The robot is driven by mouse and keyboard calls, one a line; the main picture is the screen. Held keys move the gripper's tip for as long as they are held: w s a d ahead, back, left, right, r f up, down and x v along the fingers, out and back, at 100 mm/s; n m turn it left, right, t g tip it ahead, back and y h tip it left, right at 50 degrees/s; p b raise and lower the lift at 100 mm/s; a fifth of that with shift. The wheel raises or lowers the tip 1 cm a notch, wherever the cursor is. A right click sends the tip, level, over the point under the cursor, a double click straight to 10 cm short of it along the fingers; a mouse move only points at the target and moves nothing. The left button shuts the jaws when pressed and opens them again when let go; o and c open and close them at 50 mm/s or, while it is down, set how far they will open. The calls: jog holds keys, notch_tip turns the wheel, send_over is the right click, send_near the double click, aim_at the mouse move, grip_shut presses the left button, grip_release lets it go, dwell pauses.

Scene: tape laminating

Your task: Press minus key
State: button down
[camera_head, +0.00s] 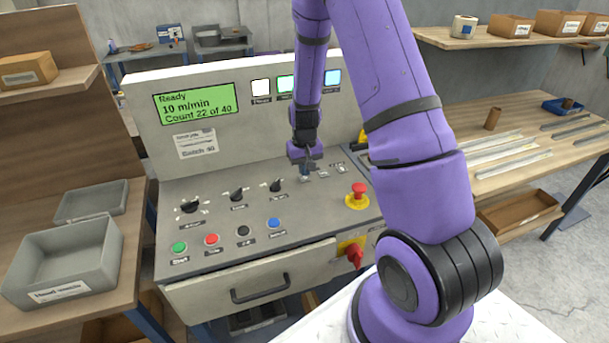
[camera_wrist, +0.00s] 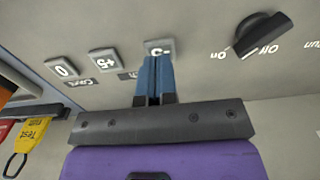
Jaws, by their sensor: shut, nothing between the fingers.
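The minus key (camera_wrist: 159,45) is a small light grey button on the sloping panel, upside down in the wrist view and partly covered by my fingers. My gripper (camera_wrist: 155,60) is shut and empty, with its blue fingertips at the minus key's near edge. I cannot tell whether they touch it. In the head view my gripper (camera_head: 305,176) points down at the panel and hides most of this key. The green display (camera_head: 196,103) reads Ready, 10 m/min, Count 22 of 40.
A black rotary knob (camera_wrist: 262,34) stands close to the minus key. A red emergency stop (camera_head: 358,192) is right of my gripper in the head view. Several coloured buttons line the panel's front, such as the green one (camera_head: 179,247). A grey bin (camera_head: 65,262) stands left.

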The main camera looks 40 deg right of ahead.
notch_tip(320, 180, up, 12)
jog(key=shift+f, duration=0.2)
jog(key=shift+w, duration=0.1)
dwell(0.7)
jog(key=s+a+r+t, duration=0.1)
jog(key=s+a+r, duration=0.2)
jog(key=r, duration=0.3)
jog(key=s+a+r+n+t, duration=0.1)
jog(key=s+a+r, duration=0.15)
jog(key=r, duration=0.25)
jog(key=s+a+r+t, duration=0.1)
jog(key=s+a+r, duration=0.1)
jog(key=s+r, duration=0.3)
jog(key=s+a+r+n+t, duration=0.1)
jog(key=s+a+r, duration=0.2)
jog(key=s, duration=0.5)
jog(key=s+a+r+n+t, duration=0.1)
jog(key=s+a+r, duration=0.2)
jog(key=s+r, duration=0.3)
jog(key=s, duration=0.3)
jog(key=shift+r, duration=0.15)
jog(key=shift+d, duration=0.1)
